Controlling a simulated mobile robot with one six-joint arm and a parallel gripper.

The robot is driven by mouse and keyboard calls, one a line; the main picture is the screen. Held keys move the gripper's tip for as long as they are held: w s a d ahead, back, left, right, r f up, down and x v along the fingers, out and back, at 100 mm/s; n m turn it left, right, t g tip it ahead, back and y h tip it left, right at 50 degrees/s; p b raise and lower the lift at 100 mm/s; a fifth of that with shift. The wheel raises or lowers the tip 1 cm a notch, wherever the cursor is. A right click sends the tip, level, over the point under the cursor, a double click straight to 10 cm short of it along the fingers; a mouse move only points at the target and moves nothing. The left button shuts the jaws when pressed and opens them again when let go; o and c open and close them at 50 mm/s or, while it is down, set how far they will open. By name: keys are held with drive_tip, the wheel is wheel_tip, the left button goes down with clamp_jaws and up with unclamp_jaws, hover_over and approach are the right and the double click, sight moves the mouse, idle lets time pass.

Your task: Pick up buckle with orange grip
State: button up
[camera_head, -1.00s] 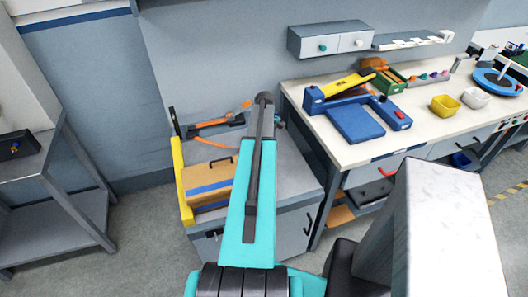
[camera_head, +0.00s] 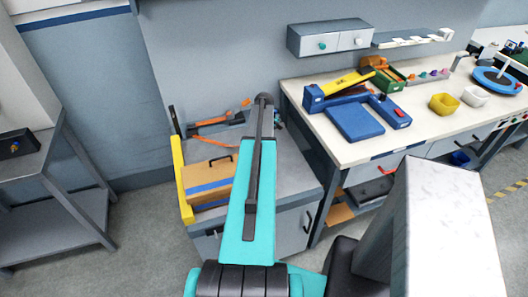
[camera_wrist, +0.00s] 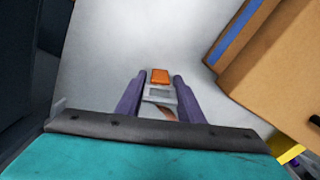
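The buckle (camera_wrist: 159,95) shows in the wrist view as a small grey frame with an orange grip (camera_wrist: 160,76) at its far end. It is over a plain light grey surface (camera_wrist: 110,35). My gripper (camera_wrist: 159,78) has two purple fingers, one on each side of the buckle. The fingers look spread, with the orange grip between their tips. I cannot tell whether they touch the grey frame. A reddish strap piece shows below the frame. In the head view my teal arm hides the gripper and the buckle.
A brown case with a blue stripe (camera_head: 208,188) stands on the grey cabinet (camera_head: 290,170), close to the right of my gripper in the wrist view (camera_wrist: 275,65). A yellow bar (camera_head: 181,180) stands at its left. Orange-handled tools lie behind. A white workbench (camera_head: 420,120) is at right.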

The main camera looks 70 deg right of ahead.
drive_tip(key=shift+r, duration=0.15)
drive_tip(key=shift+c, duration=0.5)
drive_tip(key=shift+r+b, duration=1.4)
drive_tip(key=shift+r, duration=3.45)
drive_tip(key=w+a+r+n, duration=0.3)
drive_tip(key=w+a, duration=1.1)
drive_tip(key=w, duration=0.2)
drive_tip(key=w+a+r+n, duration=0.3)
drive_tip(key=w+a, duration=1.1)
drive_tip(key=w, duration=0.3)
drive_tip(key=w+a+r+n, duration=0.1)
drive_tip(key=w+a, duration=0.2)
drive_tip(key=a, duration=1)
drive_tip(key=w+a+r+n, duration=0.2)
drive_tip(key=a, duration=1.1)
drive_tip(key=w+a+r+n, duration=0.2)
drive_tip(key=w+a, duration=0.1)
drive_tip(key=a, duration=1)
drive_tip(key=shift+w+a, duration=0.15)
drive_tip(key=shift+w, duration=0.2)
